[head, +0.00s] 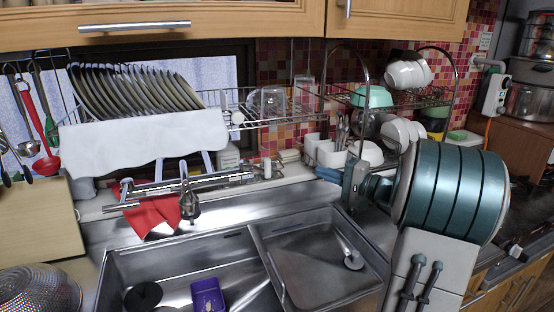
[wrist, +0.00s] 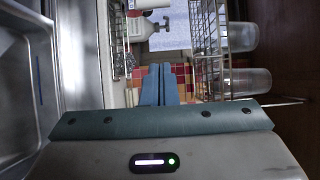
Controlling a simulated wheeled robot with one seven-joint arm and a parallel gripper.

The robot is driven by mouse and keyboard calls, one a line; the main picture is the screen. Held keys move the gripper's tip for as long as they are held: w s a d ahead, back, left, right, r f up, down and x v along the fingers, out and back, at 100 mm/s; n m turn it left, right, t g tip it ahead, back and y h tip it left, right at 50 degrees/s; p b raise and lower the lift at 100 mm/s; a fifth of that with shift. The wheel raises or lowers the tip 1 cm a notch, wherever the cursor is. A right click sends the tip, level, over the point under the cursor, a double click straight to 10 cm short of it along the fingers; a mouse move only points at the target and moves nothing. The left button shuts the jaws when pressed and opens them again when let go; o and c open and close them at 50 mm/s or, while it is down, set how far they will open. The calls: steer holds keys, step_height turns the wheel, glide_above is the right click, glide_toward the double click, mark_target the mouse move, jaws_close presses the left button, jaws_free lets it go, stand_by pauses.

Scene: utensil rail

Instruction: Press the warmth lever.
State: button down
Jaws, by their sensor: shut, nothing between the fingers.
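No part can be told for certain as the warmth lever. A metal tap fitting (head: 205,181) runs along the wall behind the sink, with a dark spout end (head: 188,205) hanging from it; a lever on it cannot be made out clearly. My gripper (head: 322,173) is to the right of the fitting, at the back right of the sink, apart from it. In the wrist view my gripper (wrist: 158,84) shows two blue fingers pressed together, empty, pointing at the tiled wall.
A wire rack (head: 240,101) with plates and glasses hangs above the tap fitting. Its wires (wrist: 208,60) and glasses (wrist: 248,82) are close to the right of my fingers in the wrist view. A red cloth (head: 152,215) hangs at the sink (head: 255,255). A white caddy (head: 330,153) stands behind my gripper.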

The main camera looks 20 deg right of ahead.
steer(key=shift+w, duration=0.25)
steer(key=shift+s+d+r, duration=0.1)
steer(key=shift+s, duration=0.05)
steer(key=w+a+p, duration=0.3)
steer(key=w+a, duration=0.4)
steer(key=a, duration=0.2)
steer(key=shift+a, duration=0.2)
stand_by(0.4)
